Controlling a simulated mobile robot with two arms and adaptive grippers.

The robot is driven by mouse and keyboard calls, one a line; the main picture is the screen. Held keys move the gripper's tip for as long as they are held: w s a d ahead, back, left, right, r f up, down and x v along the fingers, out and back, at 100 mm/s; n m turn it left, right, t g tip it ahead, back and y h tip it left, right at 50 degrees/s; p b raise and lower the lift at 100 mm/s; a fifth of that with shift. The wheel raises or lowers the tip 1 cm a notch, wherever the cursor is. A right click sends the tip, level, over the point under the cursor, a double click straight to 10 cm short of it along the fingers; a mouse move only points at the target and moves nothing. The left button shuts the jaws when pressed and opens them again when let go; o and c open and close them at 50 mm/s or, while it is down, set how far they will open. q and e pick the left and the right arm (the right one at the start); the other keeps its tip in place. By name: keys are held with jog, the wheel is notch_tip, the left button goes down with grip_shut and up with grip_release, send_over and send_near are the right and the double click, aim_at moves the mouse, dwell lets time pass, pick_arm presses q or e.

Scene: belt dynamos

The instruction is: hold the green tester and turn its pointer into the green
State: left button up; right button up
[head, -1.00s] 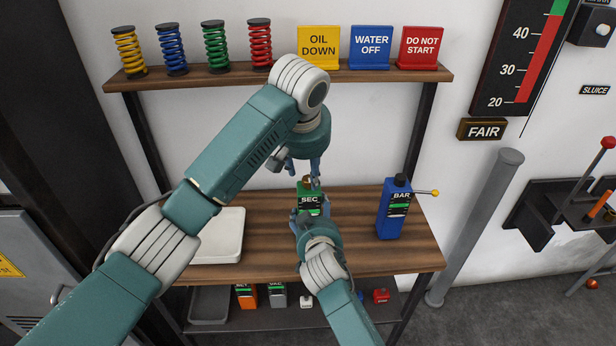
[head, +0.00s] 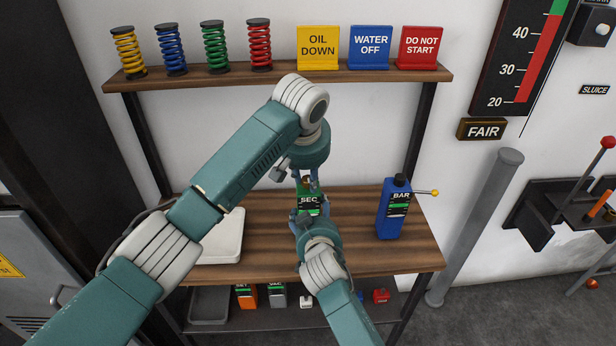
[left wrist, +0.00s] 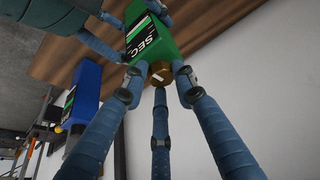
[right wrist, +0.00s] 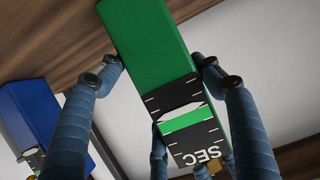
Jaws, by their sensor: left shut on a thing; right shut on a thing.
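The green tester (head: 310,206), marked SEC, is held above the wooden bench. My right gripper (head: 310,216) is shut on its body from the front; the right wrist view shows fingers along both sides of the green case (right wrist: 150,45). My left gripper (head: 307,184) comes from above, its fingers shut around the brass knob (left wrist: 161,72) at the tester's end. The dial (right wrist: 190,122) has a green band, with a pale strip along one edge of it. I cannot tell exactly where the pointer stands.
A white tray (head: 220,238) lies left. Springs (head: 215,47) and signs (head: 370,47) fill the upper shelf. Small devices (head: 277,295) stand on the shelf below.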

pick_arm(q)
jog(key=shift+s+a+f, duration=0.15)
pick_arm(e)
jog(key=shift+d, duration=0.2)
pick_arm(q)
jog(key=shift+a+m, duration=0.1)
jog(key=shift+m, duration=0.6)
jog(key=shift+a+f+m+g+h, duration=0.15)
jog(key=shift+m+g+h, duration=0.25)
jog(key=shift+m, duration=0.7)
jog(key=shift+a+r+m+g+h, duration=0.1)
jog(key=shift+m+g+h, duration=0.1)
jog(key=shift+m+h, duration=0.65)
jog(key=shift+m+y, duration=0.25)
jog(key=shift+m, duration=0.1)
jog(key=shift+a, duration=0.1)
pick_arm(e)
jog(key=shift+d, duration=0.1)
pick_arm(q)
jog(key=o, duration=1.1)
jog(key=shift+o, duration=0.2)
jog(key=shift+w, duration=0.2)
jog(key=shift+r, duration=0.2)
